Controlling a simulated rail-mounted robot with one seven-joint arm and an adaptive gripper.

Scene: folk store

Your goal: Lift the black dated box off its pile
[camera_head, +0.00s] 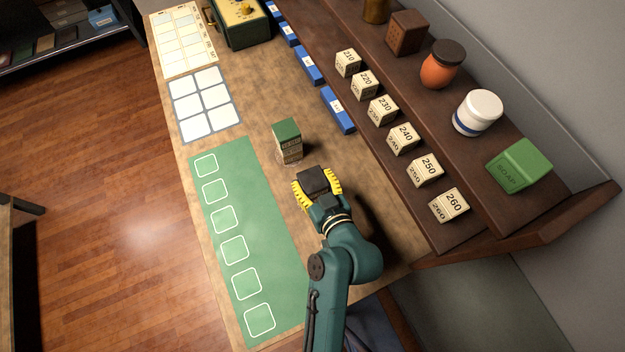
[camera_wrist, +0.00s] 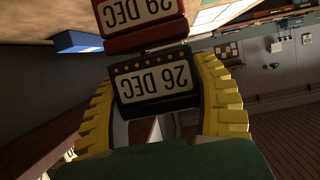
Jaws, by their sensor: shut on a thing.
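The black dated box (camera_head: 312,182) is between the yellow fingers of my gripper (camera_head: 315,179) in the head view. I cannot tell whether the two touch. The head view does not show what is under the black box.
A pile with a green-topped box (camera_head: 286,132) stands close beyond my gripper. A green mat (camera_head: 262,240) with white outlined squares lies to the left. Several numbered blocks (camera_head: 425,170) line the shelf at right. Blue boxes (camera_head: 338,110) lie along its foot.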

